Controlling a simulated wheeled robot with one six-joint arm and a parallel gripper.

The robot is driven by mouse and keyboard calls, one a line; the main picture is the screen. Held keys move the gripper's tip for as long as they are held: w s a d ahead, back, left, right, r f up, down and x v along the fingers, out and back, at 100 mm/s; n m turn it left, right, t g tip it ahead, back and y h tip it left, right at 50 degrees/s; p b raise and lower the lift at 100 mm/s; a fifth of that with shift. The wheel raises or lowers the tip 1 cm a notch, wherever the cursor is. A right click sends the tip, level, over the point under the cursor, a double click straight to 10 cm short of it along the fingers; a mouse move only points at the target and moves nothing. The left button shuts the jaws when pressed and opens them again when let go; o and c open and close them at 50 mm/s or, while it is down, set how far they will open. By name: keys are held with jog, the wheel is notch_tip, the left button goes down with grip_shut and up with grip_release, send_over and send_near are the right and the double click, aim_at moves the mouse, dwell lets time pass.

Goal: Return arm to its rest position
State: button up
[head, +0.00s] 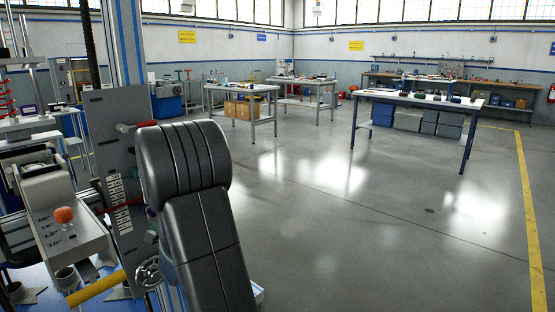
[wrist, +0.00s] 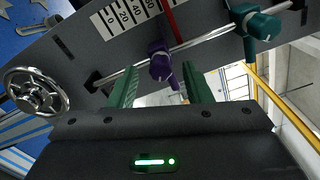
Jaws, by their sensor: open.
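In the wrist view my gripper (wrist: 161,82) is open, with its two green fingers spread apart. A purple slider (wrist: 159,62) on a metal rod shows in the gap between the fingertips. I see no clear contact, and the depth between them is hard to judge. A teal slider (wrist: 257,22) sits on the same rod, up and to the right. In the head view I cannot make out my gripper; a large black segmented shape blocks the view near the machine.
A grey machine panel (head: 101,130) stands close by on the left. Its scale plate (wrist: 125,16), red pointer (wrist: 174,20) and handwheel (wrist: 36,92) are near the fingers. An orange knob (head: 64,214) and yellow bar (head: 97,289) stick out. Open floor (head: 380,230) lies to the right.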

jog(key=v, duration=1.1)
jog(key=w+a+n+p, duration=0.4)
jog(key=w+a+n, duration=0.4)
jog(key=n, duration=1.1)
jog(key=shift+w+a, duration=0.25)
jog(key=shift+a, duration=0.55)
jog(key=shift+f, duration=0.1)
